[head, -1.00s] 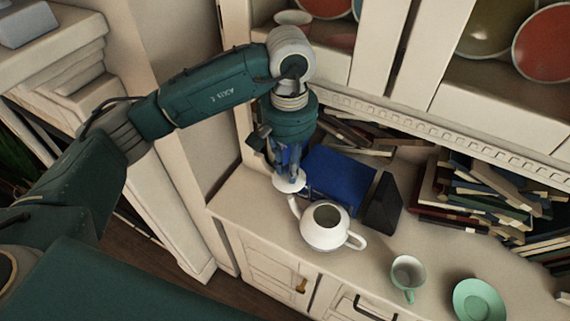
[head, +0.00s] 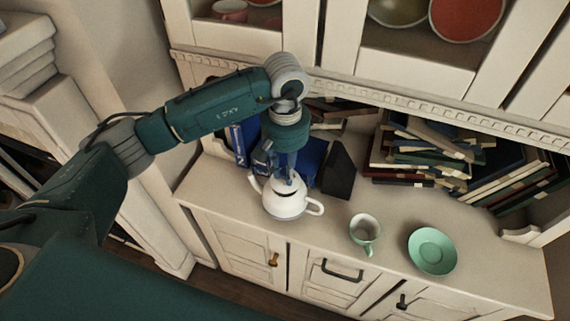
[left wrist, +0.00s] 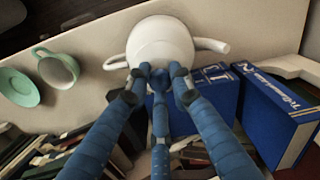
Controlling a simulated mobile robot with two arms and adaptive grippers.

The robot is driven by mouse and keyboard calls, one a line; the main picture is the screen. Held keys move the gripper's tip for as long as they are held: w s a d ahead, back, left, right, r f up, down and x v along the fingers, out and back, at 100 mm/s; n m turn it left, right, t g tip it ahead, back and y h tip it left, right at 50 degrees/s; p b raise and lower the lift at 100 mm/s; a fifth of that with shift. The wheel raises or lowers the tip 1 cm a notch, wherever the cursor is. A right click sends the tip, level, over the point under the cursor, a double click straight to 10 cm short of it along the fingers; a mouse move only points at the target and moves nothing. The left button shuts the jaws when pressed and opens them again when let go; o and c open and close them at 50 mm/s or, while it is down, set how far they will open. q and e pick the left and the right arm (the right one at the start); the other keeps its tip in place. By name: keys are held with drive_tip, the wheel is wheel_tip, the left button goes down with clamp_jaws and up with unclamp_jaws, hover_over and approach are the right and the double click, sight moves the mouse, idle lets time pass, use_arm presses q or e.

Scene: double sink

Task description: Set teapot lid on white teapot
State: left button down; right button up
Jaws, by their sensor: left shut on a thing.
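The white teapot (head: 286,208) stands upright on the cabinet top in the head view, its handle to the right and its spout to the left. My left gripper (head: 286,179) points down right over its opening, shut on the white teapot lid (head: 279,189). The lid is at the teapot's mouth, partly hidden by the fingers. I cannot tell whether it sits flush. In the left wrist view, the gripper (left wrist: 162,78) is in front of the white teapot (left wrist: 160,42), and lid and body are hard to tell apart. My right gripper is not in view.
A green cup (head: 364,229) and a green saucer (head: 433,251) stand to the right of the teapot. Blue books (left wrist: 270,110) and a dark bookend (head: 338,170) are close behind it. Piled books (head: 425,150) lie further right. The counter front is clear.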

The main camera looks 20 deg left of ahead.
use_arm(q)
drive_tip(key=shift+f, duration=0.75)
drive_tip(key=shift+b, duration=0.4)
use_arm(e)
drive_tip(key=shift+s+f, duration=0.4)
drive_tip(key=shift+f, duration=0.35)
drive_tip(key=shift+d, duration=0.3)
use_arm(q)
drive_tip(key=shift+b, duration=0.35)
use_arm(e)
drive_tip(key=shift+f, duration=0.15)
use_arm(q)
drive_tip(key=shift+b, duration=0.3)
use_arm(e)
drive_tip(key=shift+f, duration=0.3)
